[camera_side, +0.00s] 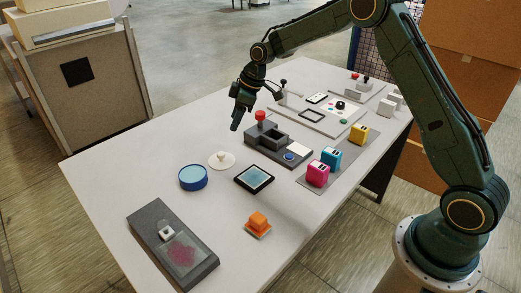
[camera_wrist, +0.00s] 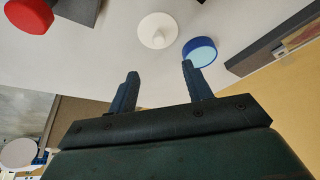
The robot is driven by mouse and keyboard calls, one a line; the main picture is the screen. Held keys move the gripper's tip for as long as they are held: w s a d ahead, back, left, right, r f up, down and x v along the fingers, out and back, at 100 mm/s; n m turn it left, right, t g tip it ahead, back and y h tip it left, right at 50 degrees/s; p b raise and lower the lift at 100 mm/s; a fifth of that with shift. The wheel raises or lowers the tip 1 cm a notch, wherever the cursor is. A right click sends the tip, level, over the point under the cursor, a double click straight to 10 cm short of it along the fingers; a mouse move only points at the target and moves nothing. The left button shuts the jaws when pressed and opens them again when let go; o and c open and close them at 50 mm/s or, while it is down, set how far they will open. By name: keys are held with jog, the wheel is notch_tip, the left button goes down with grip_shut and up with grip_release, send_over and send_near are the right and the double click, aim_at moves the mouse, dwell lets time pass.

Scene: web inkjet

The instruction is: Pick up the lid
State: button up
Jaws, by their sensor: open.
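The lid (camera_side: 221,160) is a white disc with a small knob on top, lying on the table. It also shows at the top middle of the wrist view (camera_wrist: 158,32). A round blue container (camera_side: 193,178) with a light blue inside stands beside it, apart from it; it shows right of the lid in the wrist view (camera_wrist: 200,51). My gripper (camera_side: 237,123) is open and empty, above the table and up and to the right of the lid in the side view. In the wrist view its two fingers (camera_wrist: 160,72) are apart, with the lid beyond their tips.
A grey fixture with a red knob (camera_side: 261,116) stands close to my gripper. A dark-framed blue pad (camera_side: 254,179), an orange block (camera_side: 258,222) and a grey plate (camera_side: 148,222) lie around the lid. Cyan, magenta and yellow cartridges (camera_side: 331,158) stand to the right.

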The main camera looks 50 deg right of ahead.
send_over(221, 153)
jog(key=s+d, duration=0.2)
jog(key=shift+a+f, duration=0.2)
jog(key=shift+f, duration=3.75)
jog(key=shift+x, duration=2.6)
jog(key=shift+d, duration=0.1)
jog(key=c, duration=1.1)
